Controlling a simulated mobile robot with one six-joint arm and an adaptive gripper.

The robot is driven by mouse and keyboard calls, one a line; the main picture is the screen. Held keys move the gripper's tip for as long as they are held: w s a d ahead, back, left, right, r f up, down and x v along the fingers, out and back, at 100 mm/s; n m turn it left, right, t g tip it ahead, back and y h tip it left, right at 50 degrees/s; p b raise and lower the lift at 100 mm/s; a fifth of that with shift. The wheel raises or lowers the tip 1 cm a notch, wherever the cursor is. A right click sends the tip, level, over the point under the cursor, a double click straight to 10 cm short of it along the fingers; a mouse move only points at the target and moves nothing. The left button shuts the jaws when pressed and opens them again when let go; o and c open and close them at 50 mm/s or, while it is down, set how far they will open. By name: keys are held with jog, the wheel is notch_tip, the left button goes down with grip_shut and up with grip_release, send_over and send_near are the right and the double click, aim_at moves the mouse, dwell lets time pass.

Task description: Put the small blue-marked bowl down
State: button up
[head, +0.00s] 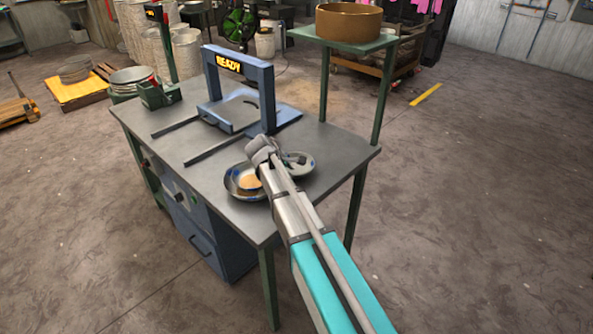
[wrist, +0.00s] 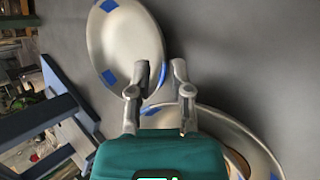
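The small blue-marked bowl (head: 308,166) appears to rest on the grey table, right of a larger blue-marked bowl (head: 233,187). In the wrist view the small bowl (wrist: 123,42) is at the upper left, pale with blue patches on its rim. The larger bowl (wrist: 222,124) is at lower right, partly hidden by my gripper, with an orange-brown piece inside. My gripper (wrist: 158,82) has its fingers spread apart, at the small bowl's near rim. Part of that rim shows between the fingers; I see no firm grip on it. In the head view my gripper (head: 292,160) partly covers both bowls.
A raised green shelf (head: 340,43) holds a brown round tub (head: 349,22). The table's right end is clear.

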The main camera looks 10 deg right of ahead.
aim_at(296, 175)
jog(key=shift+f, duration=0.15)
jog(key=b+x, duration=0.3)
jog(key=shift+w+f, duration=0.1)
jog(key=shift+f, duration=0.15)
jog(key=shift+b+x, duration=0.6)
jog(key=shift+x, duration=0.2)
jog(key=shift+d+r, duration=0.1)
jog(key=shift+c, duration=0.2)
grip_shut()
